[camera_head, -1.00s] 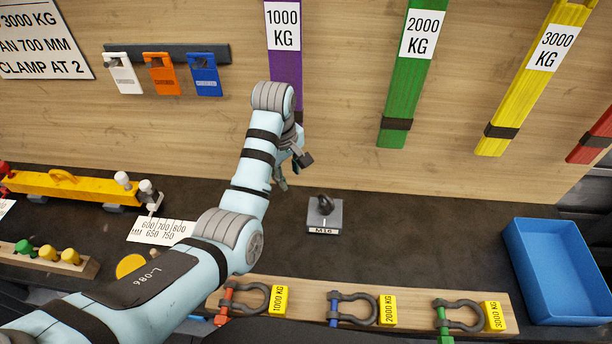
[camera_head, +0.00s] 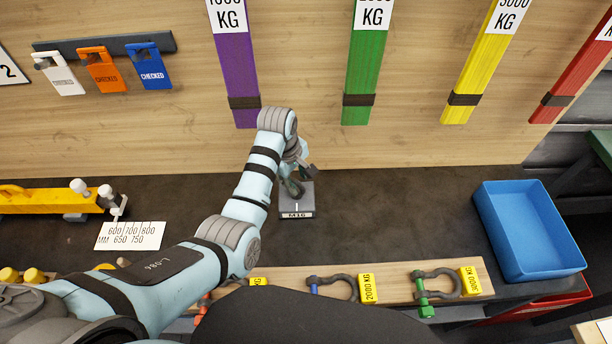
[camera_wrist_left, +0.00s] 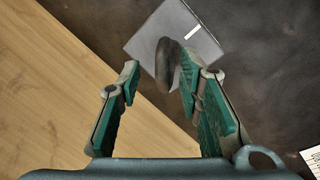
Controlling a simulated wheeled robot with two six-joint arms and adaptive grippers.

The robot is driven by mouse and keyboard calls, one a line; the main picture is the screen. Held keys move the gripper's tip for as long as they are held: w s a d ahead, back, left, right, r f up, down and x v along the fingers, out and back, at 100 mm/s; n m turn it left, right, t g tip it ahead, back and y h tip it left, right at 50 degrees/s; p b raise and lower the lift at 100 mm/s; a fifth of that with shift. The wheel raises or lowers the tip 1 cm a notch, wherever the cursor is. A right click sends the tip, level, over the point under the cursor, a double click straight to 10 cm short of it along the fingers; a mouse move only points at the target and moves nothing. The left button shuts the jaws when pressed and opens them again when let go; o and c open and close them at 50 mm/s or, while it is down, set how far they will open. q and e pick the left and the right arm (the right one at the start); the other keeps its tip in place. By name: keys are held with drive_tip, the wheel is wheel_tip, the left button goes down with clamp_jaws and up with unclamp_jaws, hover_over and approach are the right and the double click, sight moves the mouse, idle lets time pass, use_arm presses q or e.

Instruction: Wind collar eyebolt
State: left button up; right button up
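The eyebolt (camera_wrist_left: 168,62) is a dark ring standing on a small grey block (camera_head: 297,205) labelled M16. The block also shows in the left wrist view (camera_wrist_left: 205,45). My left gripper (camera_head: 300,180) is at the block, and its fingers partly hide the eyebolt in the head view. In the left wrist view, the gripper (camera_wrist_left: 158,78) is open, with green-padded fingers apart. The ring shows between the fingertips, close to the right-hand finger; I cannot tell whether they touch. My right gripper is not in view.
A wooden board (camera_head: 390,292) with shackles and yellow weight tags lies along the front. A blue bin (camera_head: 530,235) stands at the right. A yellow beam (camera_head: 40,200) and a scale card (camera_head: 130,236) are at the left. The wooden wall (camera_head: 300,80) with hanging slings rises behind.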

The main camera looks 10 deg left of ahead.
use_arm(q)
drive_tip(key=shift+s, duration=0.3)
drive_tip(key=shift+w, duration=0.1)
clamp_jaws()
drive_tip(key=shift+m, duration=0.4)
drive_tip(key=m, duration=0.3)
drive_tip(key=m+g, duration=0.1)
drive_tip(key=m, duration=0.2)
drive_tip(key=shift+a+h, duration=0.2)
drive_tip(key=shift+h, duration=0.2)
drive_tip(key=m, duration=0.3)
drive_tip(key=shift+w+m+g, duration=0.15)
drive_tip(key=shift+m+g, duration=0.15)
drive_tip(key=shift+m, duration=0.1)
drive_tip(key=shift+w+a+m+g, duration=0.1)
drive_tip(key=shift+m+g, duration=0.2)
drive_tip(key=shift+m, duration=1.3)
unclamp_jaws()
